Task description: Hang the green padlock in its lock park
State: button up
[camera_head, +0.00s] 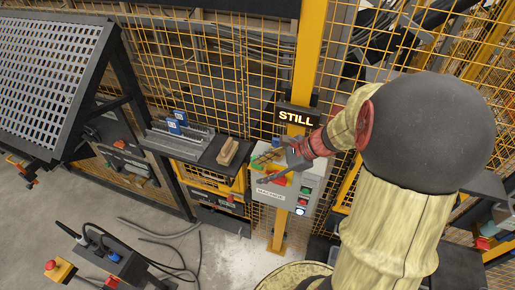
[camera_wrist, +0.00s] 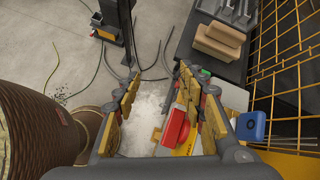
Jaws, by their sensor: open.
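My gripper (camera_head: 262,168) is open in front of the grey control box on the yellow post. In the wrist view its two fingers (camera_wrist: 159,72) stand apart, with only floor showing between the tips. A small green patch (camera_wrist: 205,73) shows just behind the right finger; it may be the green padlock, but the finger hides most of it. A blue padlock-like block (camera_wrist: 251,125) sits at the box's right side. A red rotary handle (camera_wrist: 175,128) on a yellow plate is below the fingers. I cannot make out the lock park for certain.
The control box (camera_head: 258,185) carries lit buttons down its right edge. A dark shelf (camera_head: 205,155) to its left holds a wooden block (camera_head: 228,152) and a grey rack with blue pieces (camera_head: 174,125). Yellow mesh fencing stands behind. Cables lie on the floor at lower left.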

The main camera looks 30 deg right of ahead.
aim_at(258, 166)
jog(key=w+d+r+m+t+p, duration=0.2)
jog(key=d+m+p, duration=0.1)
jog(key=d+m, duration=0.2)
jog(key=x, duration=0.5)
jog(key=p+x, duration=0.1)
jog(key=x, duration=0.2)
jog(key=shift+d+f, duration=0.2)
jog(key=shift+d, duration=0.25)
jog(key=shift+c, duration=0.8)
grip_shut()
